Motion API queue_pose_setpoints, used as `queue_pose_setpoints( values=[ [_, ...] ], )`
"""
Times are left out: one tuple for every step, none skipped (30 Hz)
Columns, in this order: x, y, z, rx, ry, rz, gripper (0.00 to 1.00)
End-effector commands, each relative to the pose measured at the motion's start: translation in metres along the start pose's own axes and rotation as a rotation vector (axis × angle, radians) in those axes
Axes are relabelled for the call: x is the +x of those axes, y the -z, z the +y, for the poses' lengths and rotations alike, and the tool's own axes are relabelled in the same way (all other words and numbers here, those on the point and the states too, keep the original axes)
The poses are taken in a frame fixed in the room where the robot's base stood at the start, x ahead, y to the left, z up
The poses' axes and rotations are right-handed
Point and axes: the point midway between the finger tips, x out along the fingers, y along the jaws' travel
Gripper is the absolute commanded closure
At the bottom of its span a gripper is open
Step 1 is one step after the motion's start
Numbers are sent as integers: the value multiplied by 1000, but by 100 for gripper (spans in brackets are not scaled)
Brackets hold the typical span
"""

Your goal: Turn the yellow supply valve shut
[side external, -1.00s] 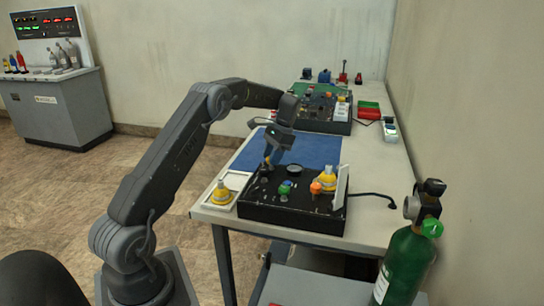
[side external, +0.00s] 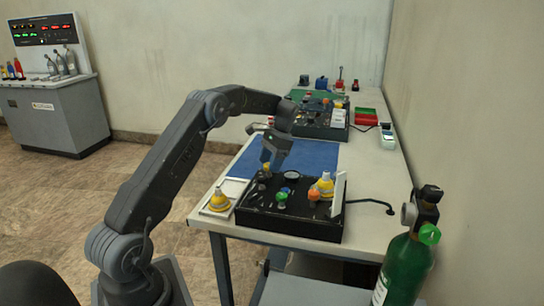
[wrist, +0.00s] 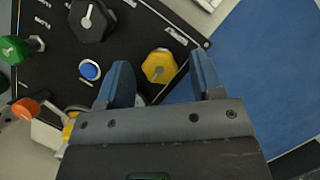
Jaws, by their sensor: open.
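The yellow supply valve (wrist: 160,66) is a faceted knob with a pale pointer mark, on the black panel (wrist: 45,75). In the wrist view it shows between the tips of my gripper's (wrist: 160,60) two blue fingers, which are open with a gap on each side. In the side view the valve (side external: 265,171) is a small yellow spot at the panel's (side external: 290,224) back left, just under my gripper (side external: 267,160). How far the fingertips are above the knob is hard to tell.
A large black knob (wrist: 90,18), a blue button (wrist: 89,70), a green knob (wrist: 14,48) and an orange knob (wrist: 27,107) are on the same panel. A blue mat (side external: 312,154) lies behind it. A white tray with a yellow-based part (side external: 219,200) is at left.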

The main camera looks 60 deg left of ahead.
Motion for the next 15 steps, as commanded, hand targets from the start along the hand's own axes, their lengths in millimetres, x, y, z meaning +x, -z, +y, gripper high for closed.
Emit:
queue_pose_setpoints(
  values=[
    [-5, 0, 0, 1, 1, 2, 40],
    [-9, 1, 0, 1, 2, 3, 40],
    [-15, 1, 0, 1, 2, 3, 40],
    [-20, 1, 0, 1, 2, 4, 40],
    [-25, 1, 0, 1, 2, 4, 40],
    [-31, 1, 0, 2, 3, 4, 40],
    [-36, 1, 0, 2, 2, 3, 40],
    [-41, 1, 0, 2, 3, 4, 40],
    [-46, 1, 0, 2, 2, 3, 40],
    [-50, 1, 0, 2, 1, 2, 40],
    [-53, 1, 0, 1, 2, 2, 40],
    [-57, 1, 0, 1, 2, 2, 40],
    [-59, 1, 0, 1, 1, 2, 40],
    [-62, 1, 0, 1, 2, 2, 40],
    [-64, 0, 0, 1, 1, 1, 40]
  ],
)
